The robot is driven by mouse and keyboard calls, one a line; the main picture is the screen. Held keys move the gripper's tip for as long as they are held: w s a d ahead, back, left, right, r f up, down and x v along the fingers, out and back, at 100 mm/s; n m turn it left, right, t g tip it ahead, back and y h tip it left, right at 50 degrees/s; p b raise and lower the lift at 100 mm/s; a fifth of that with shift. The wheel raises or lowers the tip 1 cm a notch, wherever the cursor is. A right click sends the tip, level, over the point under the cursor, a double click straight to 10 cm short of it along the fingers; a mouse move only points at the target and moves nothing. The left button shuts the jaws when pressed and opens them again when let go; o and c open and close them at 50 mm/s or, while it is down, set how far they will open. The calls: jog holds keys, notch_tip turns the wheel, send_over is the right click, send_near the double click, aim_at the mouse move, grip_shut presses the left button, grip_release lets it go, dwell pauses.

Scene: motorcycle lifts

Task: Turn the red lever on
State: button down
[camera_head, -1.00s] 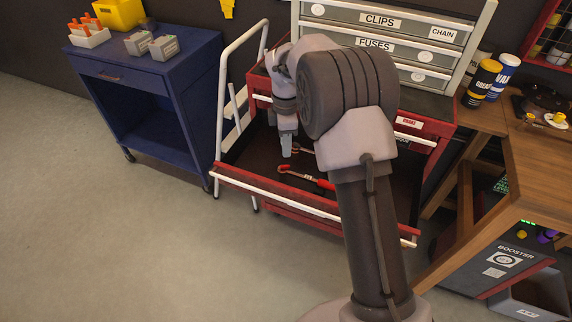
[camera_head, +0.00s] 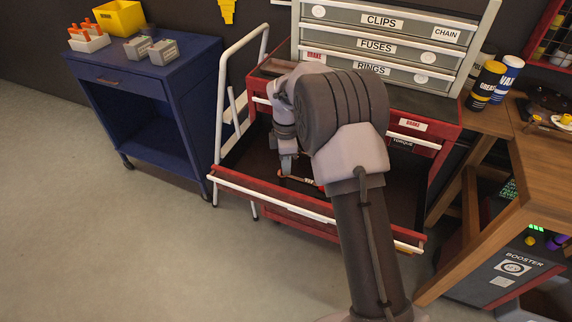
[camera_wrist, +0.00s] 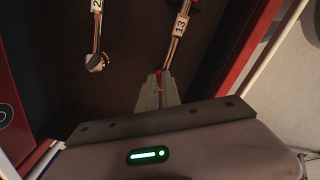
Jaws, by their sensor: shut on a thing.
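My gripper (camera_head: 286,168) is down inside the open red drawer. In the wrist view its fingertips (camera_wrist: 158,82) are closed on the end of a slim metal tool, a wrench by its look, with a white tag reading 13 (camera_wrist: 181,27). I cannot make out a red lever in either view.
The drawer's red front edge (camera_head: 265,193) borders the tools. A second tagged tool (camera_wrist: 96,40) lies left in the wrist view. A blue cart (camera_head: 150,85) stands left, a wooden bench (camera_head: 545,165) right. The floor at left is clear.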

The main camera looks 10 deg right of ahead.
jog(key=shift+s+r+m+p, duration=0.1)
jog(key=shift+r+m+p, duration=0.05)
jog(key=shift+m+p, duration=0.95)
jog(key=m+p, duration=0.2)
jog(key=m, duration=0.1)
jog(key=shift+s+a, duration=0.1)
jog(key=shift+s, duration=0.05)
jog(key=m+p, duration=0.1)
jog(key=m, duration=0.5)
jog(key=shift+s+a+m+p, duration=0.15)
jog(key=shift+a+m+p, duration=0.05)
jog(key=shift+m+p, duration=0.15)
jog(key=c, duration=1.5)
grip_release()
jog(key=shift+c, duration=0.2)
